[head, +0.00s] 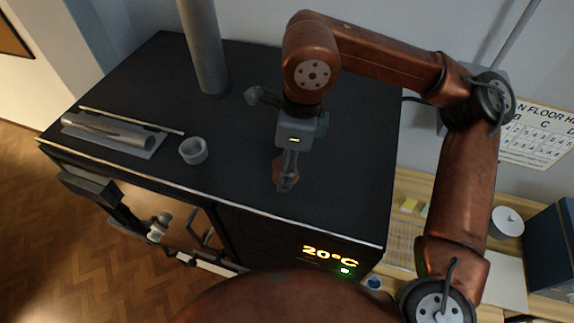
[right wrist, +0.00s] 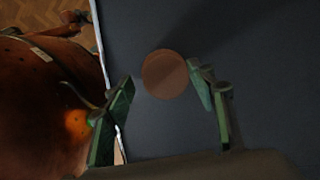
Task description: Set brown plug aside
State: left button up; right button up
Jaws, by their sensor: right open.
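The brown plug (right wrist: 165,73) is a round, flat-topped disc on the black kiln top. It shows between my right gripper's fingertips (right wrist: 162,71) in the right wrist view, close to the right-hand finger. I cannot tell whether that finger touches it. In the head view the plug (head: 279,171) is partly hidden behind the fingers of my right gripper (head: 288,184), which points down over it. The right gripper is open, with its fingers apart. My left gripper is not in view.
The kiln top (head: 235,130) has a small grey cup (head: 193,150), a tray with a metal roll (head: 115,133) at left, and a tall grey pipe (head: 203,50) at the back. Free room lies between cup and plug and to the right. The kiln's front display reads 20°C (head: 330,256).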

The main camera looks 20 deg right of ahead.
aim_at(295, 177)
jog(key=shift+s+r, duration=0.15)
jog(key=shift+r, duration=0.3)
jog(key=r, duration=0.4)
jog(key=shift+s+d+r+b, duration=0.15)
jog(key=shift+d+r+b, duration=0.1)
jog(key=shift+r+b, duration=0.05)
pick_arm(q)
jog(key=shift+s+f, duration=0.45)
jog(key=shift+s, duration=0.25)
pick_arm(e)
notch_tip(295, 177, up, 7)
jog(key=shift+s+d+f, duration=0.15)
jog(key=shift+d, duration=0.3)
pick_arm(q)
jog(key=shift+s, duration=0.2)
pick_arm(e)
jog(key=shift+d, duration=0.1)
